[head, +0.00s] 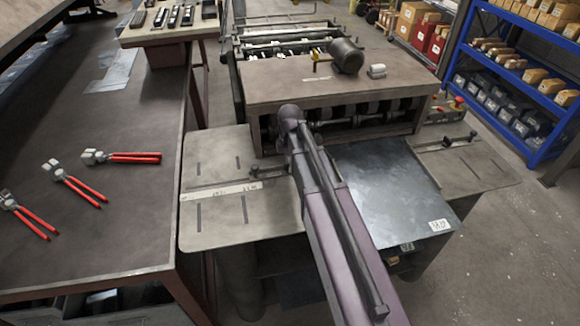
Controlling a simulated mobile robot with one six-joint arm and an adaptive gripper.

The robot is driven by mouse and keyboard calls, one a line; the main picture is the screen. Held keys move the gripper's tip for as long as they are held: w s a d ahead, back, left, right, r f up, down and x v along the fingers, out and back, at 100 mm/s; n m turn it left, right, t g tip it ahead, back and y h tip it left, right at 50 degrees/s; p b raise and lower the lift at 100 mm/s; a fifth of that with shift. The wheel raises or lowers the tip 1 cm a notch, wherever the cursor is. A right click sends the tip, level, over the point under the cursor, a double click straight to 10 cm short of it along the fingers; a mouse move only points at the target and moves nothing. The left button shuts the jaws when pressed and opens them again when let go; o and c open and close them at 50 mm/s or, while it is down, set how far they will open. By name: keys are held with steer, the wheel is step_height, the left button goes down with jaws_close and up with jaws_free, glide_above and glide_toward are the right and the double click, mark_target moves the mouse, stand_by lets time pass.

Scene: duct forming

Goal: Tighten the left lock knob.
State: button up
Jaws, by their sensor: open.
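The left lock knob (255,171) is a small dark knob on the guide bar across the machine's left side plate (215,225). It sits just left of my arm, with a visible gap between them in the picture. How tight it is cannot be told. A matching right knob (446,142) sits on the right side plate (485,165). A dark sheet (385,180) with a white label lies between the plates and partly under my arm in the picture. My arm reaches from the bottom edge to the machine's front; my gripper is not in view, so its place relative to the knob cannot be told.
The forming machine's brown top cover (300,82) carries a dark motor (346,56). A workbench (125,210) on the left holds several red-handled pliers (135,157). Blue shelving (545,115) with boxes stands at the right. Open floor (500,260) lies at the lower right.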

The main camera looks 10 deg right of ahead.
steer(key=shift+f, duration=0.1)
jaws_close()
stand_by(0.4)
steer(key=shift+m, duration=0.7)
jaws_free()
